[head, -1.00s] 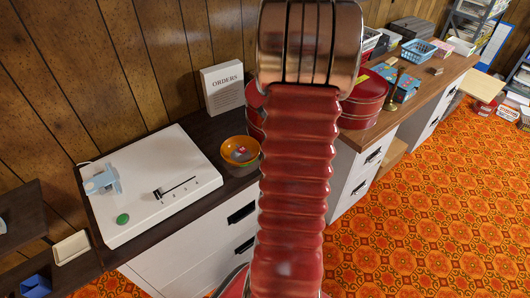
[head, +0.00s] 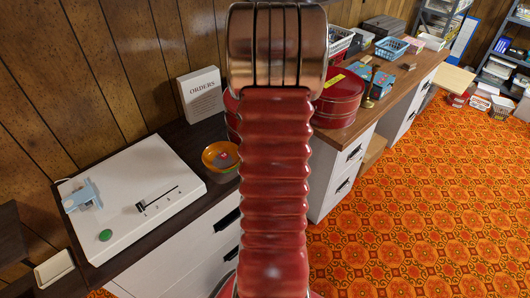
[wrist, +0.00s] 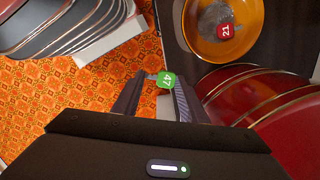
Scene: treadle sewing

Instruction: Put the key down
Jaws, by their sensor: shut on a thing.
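My gripper (wrist: 160,98) shows in the wrist view, shut on a key with a green tag marked 47 (wrist: 167,80). The tag shows between the fingertips; most of the key itself is hidden. An orange bowl (wrist: 258,42) is above and right of the gripper in the wrist view, apart from it. A red tag marked 21 (wrist: 225,31) and a grey item lie in the bowl. In the head view the bowl (head: 207,158) stands on the dark counter, and my arm hides the gripper and key.
Red round tins (wrist: 285,105) stand close to the right of the gripper. A white machine with a green button (head: 135,195) sits left on the counter. An ORDERS box (head: 201,94) stands behind the bowl. A wooden counter (head: 395,85) runs to the right.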

